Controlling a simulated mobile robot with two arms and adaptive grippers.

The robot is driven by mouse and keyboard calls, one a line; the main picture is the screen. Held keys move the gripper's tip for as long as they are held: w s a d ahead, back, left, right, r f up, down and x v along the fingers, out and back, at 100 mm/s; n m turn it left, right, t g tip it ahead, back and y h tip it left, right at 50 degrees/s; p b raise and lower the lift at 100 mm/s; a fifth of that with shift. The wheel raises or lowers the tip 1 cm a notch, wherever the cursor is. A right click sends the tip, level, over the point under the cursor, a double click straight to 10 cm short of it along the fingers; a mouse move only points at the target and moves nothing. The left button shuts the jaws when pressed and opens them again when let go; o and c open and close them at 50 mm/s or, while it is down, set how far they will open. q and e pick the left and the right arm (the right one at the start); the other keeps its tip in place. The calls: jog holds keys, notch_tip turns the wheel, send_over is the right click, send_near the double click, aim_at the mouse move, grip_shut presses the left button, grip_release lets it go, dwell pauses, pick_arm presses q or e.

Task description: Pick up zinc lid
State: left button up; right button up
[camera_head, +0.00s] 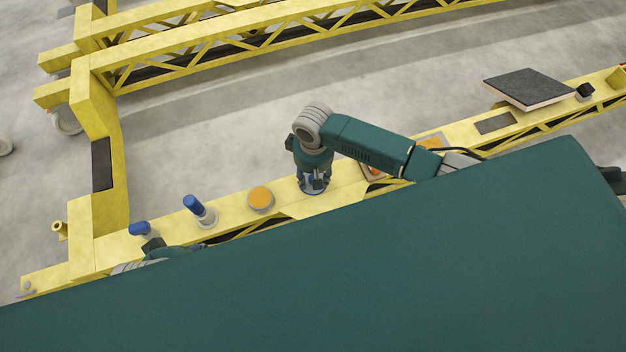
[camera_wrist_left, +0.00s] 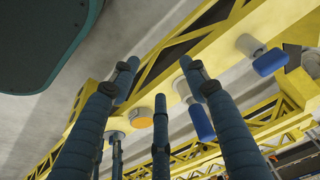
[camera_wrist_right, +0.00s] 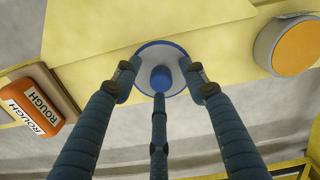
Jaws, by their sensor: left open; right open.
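I take the zinc lid (camera_wrist_right: 179,51) to be the round pale grey disc with a blue knob (camera_wrist_right: 161,78), lying on the yellow trolley beam. In the right wrist view, my right gripper (camera_wrist_right: 160,82) is open around the knob, with fingers on both sides and one below; I cannot tell if they touch. In the head view, my right gripper (camera_head: 313,181) points down over the lid and hides most of it. My left gripper (camera_wrist_left: 160,80) is open and empty near the beam's left end; the head view shows it only partly.
An orange-topped round tin (camera_head: 260,198) stands left of the lid. Two blue-handled items (camera_head: 195,205) (camera_head: 139,228) are farther left. An orange block marked ROUGH (camera_wrist_right: 32,106) lies on the lid's other side. A dark-topped board (camera_head: 528,87) lies at far right.

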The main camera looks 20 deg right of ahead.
grip_shut()
jog(key=shift+r, duration=0.2)
